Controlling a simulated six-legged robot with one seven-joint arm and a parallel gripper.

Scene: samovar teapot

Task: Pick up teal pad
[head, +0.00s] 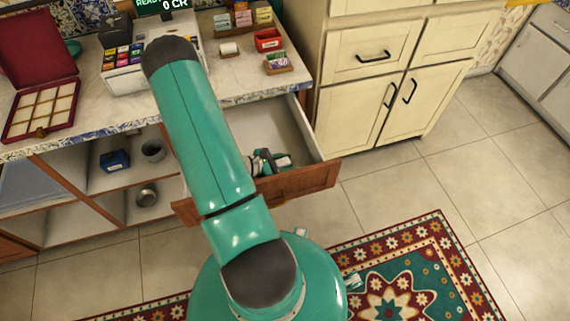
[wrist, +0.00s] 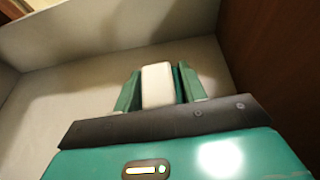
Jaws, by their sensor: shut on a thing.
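The teal pad (wrist: 158,86) is between the fingers of my gripper (wrist: 160,84) in the wrist view. It shows a pale, cream face with a teal edge on its right side. My gripper is shut on it, with one green finger on each side. In the head view my gripper (head: 264,163) is down inside the open drawer, and my arm hides part of it. The pad is too small there to tell apart surely. Whether the pad touches the drawer floor I cannot tell.
The open drawer (head: 318,176) has a brown wooden front and pale inner walls close around my gripper. Above it is the counter (head: 232,84) with a red box (head: 268,40) and small packets. A red case (head: 40,108) lies open at left.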

